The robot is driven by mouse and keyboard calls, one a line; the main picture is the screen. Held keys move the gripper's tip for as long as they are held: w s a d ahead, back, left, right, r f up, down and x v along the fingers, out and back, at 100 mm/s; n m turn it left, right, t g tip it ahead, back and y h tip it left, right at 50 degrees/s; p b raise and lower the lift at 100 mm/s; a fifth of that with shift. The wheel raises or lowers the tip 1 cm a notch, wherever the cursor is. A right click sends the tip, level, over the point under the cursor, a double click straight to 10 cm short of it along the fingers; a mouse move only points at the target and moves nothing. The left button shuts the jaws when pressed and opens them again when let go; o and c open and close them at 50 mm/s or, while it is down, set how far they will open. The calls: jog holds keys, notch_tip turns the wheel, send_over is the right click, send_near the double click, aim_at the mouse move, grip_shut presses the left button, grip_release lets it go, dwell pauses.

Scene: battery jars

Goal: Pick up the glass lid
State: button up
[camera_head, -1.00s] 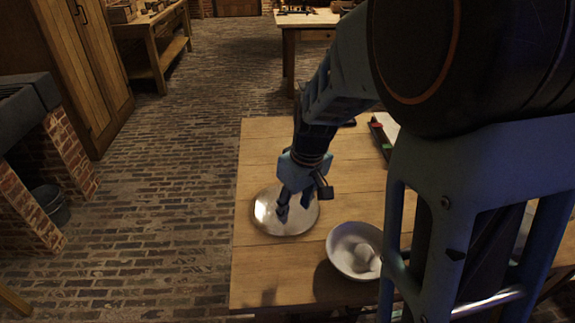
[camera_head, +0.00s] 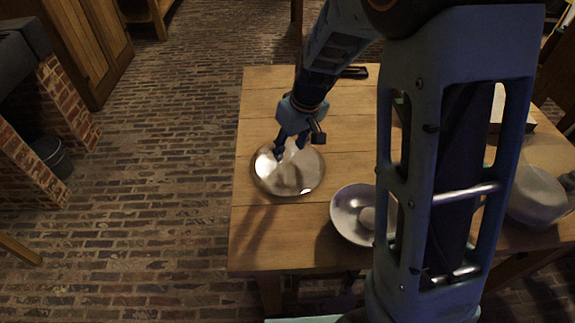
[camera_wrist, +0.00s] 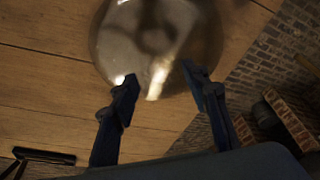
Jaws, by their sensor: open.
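The glass lid (camera_head: 287,178) is a round, shiny, clear disc lying on the left part of the wooden table. In the wrist view the lid (camera_wrist: 150,45) fills the top middle, and its upper edge is cut off. My gripper (camera_head: 288,146) is above the far part of the lid in the head view. In the wrist view my gripper (camera_wrist: 157,80) is open, with its two fingertips apart over the lid's near edge. Whether the fingertips touch the lid cannot be told.
A white bowl (camera_head: 347,210) with a pale round thing inside stands right of the lid. Another pale vessel (camera_head: 538,190) stands at the table's right. A dark object (camera_head: 354,72) lies at the back edge. Bare wood (camera_head: 262,235) lies in front of the lid.

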aim_at(288, 153)
jog(key=x, duration=0.4)
jog(key=shift+w+f+b, duration=0.1)
jog(key=shift+w+b, duration=0.05)
jog(key=shift+b, duration=0.15)
jog(key=shift+c, duration=0.7)
grip_shut()
